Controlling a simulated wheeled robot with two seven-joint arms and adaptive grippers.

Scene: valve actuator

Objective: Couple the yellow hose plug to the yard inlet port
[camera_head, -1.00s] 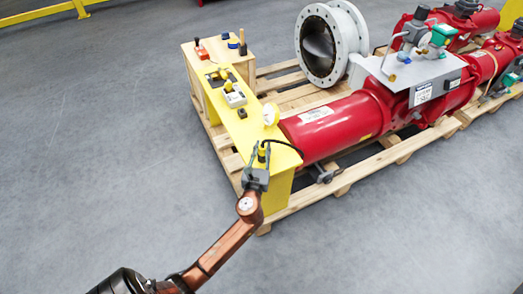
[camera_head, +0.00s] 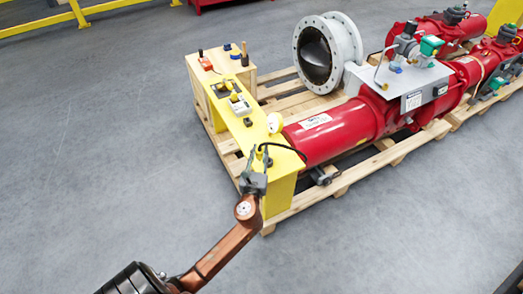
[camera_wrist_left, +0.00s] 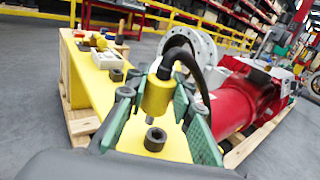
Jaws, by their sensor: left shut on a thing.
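In the left wrist view the yellow hose plug (camera_wrist_left: 157,95) is between the green-padded fingers of my left gripper (camera_wrist_left: 158,112), which is shut on it. A black hose (camera_wrist_left: 181,55) curves up from the plug. The plug's narrow grey tip points down toward a dark round socket (camera_wrist_left: 155,139) on the yellow bench top, seemingly the inlet port; the tip appears just above it, apart. In the head view my left gripper (camera_head: 254,172) is at the near end of the yellow bench (camera_head: 285,160), and the plug and socket are largely hidden there. My right gripper is out of view.
A second dark socket (camera_wrist_left: 116,75) stands farther along the bench, beside a white box (camera_wrist_left: 107,59). A wooden pallet (camera_head: 288,212) lies underneath. Grey floor is clear on the left.

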